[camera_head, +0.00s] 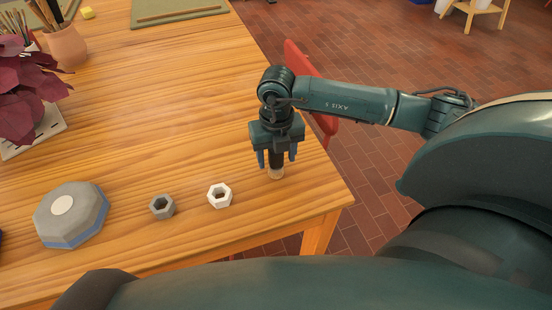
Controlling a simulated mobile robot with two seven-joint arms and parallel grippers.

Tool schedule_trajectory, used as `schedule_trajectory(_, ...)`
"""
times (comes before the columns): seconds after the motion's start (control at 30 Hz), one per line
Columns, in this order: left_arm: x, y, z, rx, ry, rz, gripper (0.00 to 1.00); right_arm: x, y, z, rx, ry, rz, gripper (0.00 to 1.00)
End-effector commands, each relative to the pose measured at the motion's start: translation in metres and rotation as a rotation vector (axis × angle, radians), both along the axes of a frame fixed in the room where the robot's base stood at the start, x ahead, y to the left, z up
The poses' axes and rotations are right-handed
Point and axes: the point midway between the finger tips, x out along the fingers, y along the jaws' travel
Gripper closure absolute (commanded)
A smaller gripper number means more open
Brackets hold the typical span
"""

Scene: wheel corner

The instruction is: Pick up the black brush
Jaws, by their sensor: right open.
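The black brush (276,161) stands upright on the wooden table near its right front corner, with a pale tan lower end on the tabletop. My right gripper (277,157) points straight down over it, with one blue finger on each side of the brush. The fingers are open, and small gaps seem to show between them and the brush. The brush's upper part is hidden by the gripper body. My left gripper does not show.
A white hex nut (220,196) and a grey hex nut (162,207) lie left of the gripper. A grey octagonal object (71,214) sits farther left. A plant (22,110) and a clay pot (66,46) stand at the back left. The middle of the table is clear.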

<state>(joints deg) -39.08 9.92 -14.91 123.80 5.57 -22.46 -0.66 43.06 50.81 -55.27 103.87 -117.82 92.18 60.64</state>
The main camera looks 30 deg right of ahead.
Motion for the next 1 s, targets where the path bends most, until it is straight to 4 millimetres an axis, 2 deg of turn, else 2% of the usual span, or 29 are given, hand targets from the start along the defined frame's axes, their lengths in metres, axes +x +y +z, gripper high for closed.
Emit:
schedule_trajectory(0.1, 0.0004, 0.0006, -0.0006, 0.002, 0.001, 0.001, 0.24, 0.0001, -0.0002, -0.0114, 0.0, 0.0, -0.001, 0.43)
schedule_trajectory(0.37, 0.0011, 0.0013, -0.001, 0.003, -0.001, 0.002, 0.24, 0.0004, 0.0001, -0.0134, 0.001, -0.001, 0.0, 0.43)
schedule_trajectory(0.9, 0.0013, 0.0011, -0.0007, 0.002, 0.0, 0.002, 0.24, 0.0005, 0.0003, -0.013, 0.001, -0.001, 0.0, 0.88)
schedule_trajectory(1.0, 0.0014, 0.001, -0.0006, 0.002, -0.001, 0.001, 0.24, 0.0006, 0.0002, -0.0128, 0.0, -0.002, 0.0, 0.92)
